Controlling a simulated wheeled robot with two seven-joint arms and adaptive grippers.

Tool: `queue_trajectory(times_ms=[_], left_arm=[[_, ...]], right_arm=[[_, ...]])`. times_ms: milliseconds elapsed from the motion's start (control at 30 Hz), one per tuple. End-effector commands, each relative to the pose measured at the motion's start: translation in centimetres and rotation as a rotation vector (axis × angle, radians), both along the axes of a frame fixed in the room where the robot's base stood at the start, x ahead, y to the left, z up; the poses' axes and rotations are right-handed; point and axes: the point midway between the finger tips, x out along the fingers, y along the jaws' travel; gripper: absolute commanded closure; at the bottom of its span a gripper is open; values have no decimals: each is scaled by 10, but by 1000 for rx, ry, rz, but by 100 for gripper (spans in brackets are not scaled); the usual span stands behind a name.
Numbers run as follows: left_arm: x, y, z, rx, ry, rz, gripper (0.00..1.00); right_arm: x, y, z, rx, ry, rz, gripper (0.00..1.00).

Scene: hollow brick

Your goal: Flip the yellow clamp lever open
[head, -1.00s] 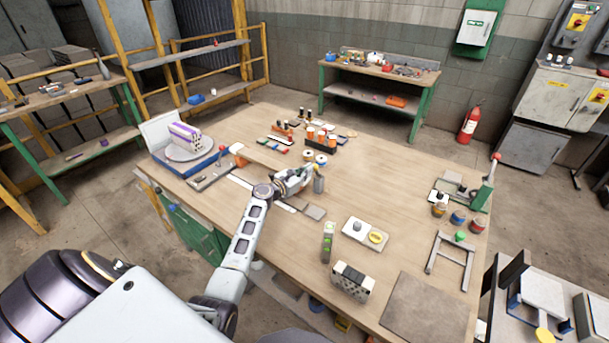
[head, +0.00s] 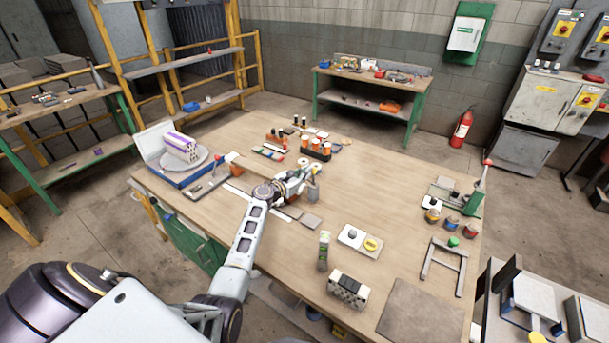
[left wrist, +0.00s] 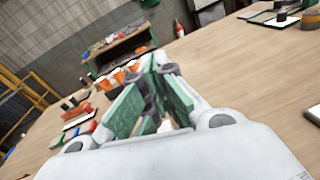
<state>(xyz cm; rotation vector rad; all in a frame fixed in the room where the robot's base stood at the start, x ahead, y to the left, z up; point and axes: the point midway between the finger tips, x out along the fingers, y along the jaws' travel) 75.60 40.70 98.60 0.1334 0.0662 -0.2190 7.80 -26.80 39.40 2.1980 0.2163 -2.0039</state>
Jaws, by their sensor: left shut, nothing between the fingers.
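I cannot make out a yellow clamp lever for certain. A green clamp-like fixture (head: 472,199) with a red-tipped upright handle stands at the table's right edge. My right gripper is not in view.
A purple-striped block (head: 181,147) sits on a turntable at left. A rack of orange-and-black items (head: 315,149) stands beyond my gripper. The table between gripper and right fixture is mostly clear.

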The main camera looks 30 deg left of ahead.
Motion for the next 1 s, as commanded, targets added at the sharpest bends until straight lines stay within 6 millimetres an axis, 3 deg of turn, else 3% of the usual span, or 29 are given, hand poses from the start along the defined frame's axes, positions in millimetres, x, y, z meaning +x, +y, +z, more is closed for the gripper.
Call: queue_trajectory(times_ms=[400, 1000], left_arm=[[12, -1, 6, 1, 0, 0, 100], [13, -1, 7, 1, 0, 0, 100]], right_arm=[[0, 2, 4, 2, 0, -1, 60], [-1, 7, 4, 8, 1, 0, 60]])
